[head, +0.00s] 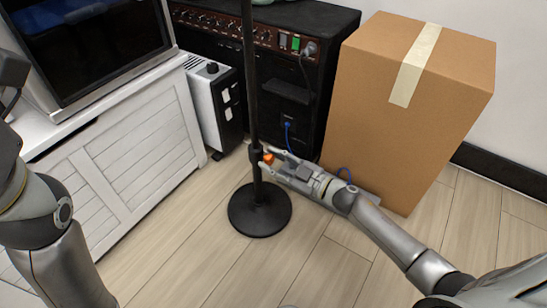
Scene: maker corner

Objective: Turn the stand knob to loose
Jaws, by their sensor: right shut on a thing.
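The black stand (252,100) is an upright pole on a round black base (260,210) on the wooden floor, in the middle of the head view. An orange knob (268,158) sits on the pole's clamp, low down, a little above the base. My right gripper (270,158) reaches in from the right and is shut on the orange knob, with a finger on either side of it. The knob's exact turn position cannot be told. My left arm is at the left edge; its gripper is out of view.
A black amplifier (305,100) with cables stands behind the pole. A tall cardboard box (390,130) stands right of it, close above my right arm. A white cabinet (130,160) with a screen (90,45) and a white heater-like unit (212,105) are left. The floor in front is clear.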

